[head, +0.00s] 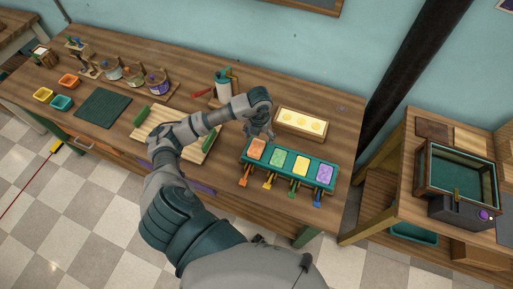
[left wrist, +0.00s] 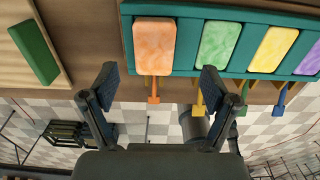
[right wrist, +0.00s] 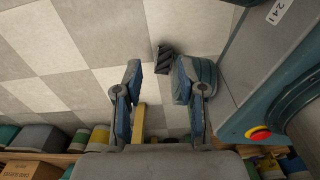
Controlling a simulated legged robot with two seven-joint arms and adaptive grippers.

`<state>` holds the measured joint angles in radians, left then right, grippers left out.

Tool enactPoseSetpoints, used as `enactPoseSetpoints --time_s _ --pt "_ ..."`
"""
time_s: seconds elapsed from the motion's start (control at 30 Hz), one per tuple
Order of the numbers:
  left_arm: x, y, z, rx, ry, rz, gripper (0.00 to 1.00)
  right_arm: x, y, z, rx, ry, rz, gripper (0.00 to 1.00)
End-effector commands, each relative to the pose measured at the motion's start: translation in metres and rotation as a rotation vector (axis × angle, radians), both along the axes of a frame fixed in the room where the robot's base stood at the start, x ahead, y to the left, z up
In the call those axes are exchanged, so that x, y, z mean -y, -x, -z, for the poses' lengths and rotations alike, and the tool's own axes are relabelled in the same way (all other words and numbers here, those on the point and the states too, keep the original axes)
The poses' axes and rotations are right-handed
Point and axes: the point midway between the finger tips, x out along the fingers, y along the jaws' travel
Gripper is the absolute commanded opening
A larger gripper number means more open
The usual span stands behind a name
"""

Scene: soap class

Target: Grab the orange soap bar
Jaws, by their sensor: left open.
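The orange soap bar (head: 257,148) lies in the leftmost slot of a teal tray (head: 288,182), beside green, yellow and purple bars. In the left wrist view the orange bar (left wrist: 154,46) is ahead of the fingers, between their lines. My left gripper (head: 262,133) is just behind and above the orange bar in the head view; in its wrist view (left wrist: 157,85) the fingers are spread with nothing between them. My right gripper (right wrist: 154,82) shows only in its own wrist view, fingers apart and empty over the tiled floor.
Coloured tabs (head: 267,182) stick out of the tray's front. A wooden board with green end blocks (head: 141,114) lies left of it, and a box with yellow rounds (head: 301,123) behind it. A glass-sided case (head: 460,172) stands on the right table.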

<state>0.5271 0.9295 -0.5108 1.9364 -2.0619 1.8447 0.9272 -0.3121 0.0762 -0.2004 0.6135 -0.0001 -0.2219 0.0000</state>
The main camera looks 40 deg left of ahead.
Motion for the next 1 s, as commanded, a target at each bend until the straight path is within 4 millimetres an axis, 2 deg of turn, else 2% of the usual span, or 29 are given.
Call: enactPoseSetpoints --time_s 0.23,0.5,0.6,0.8,0.87,1.0 --pt "-0.002 0.003 0.021 -0.001 -0.001 0.0 0.86 0.0 -0.021 -0.003 0.03 -0.001 -0.001 0.4" --pt "-0.006 0.008 0.06 -0.002 0.002 -0.001 0.86 0.003 -0.019 -0.008 0.028 0.002 -0.002 0.4" --pt "-0.007 0.008 0.067 -0.001 0.0 0.0 0.86 0.004 -0.016 -0.008 0.024 0.003 -0.002 0.4" --pt "-0.006 0.008 0.068 0.001 -0.001 0.0 0.86 0.004 -0.014 -0.008 0.02 0.004 -0.002 0.4" --pt "-0.006 0.008 0.068 0.001 -0.001 0.0 0.74 0.004 -0.014 -0.008 0.02 0.004 -0.002 0.4" --pt "-0.006 0.008 0.068 0.001 -0.001 0.0 0.39 0.004 -0.014 -0.008 0.02 0.004 -0.002 0.4"
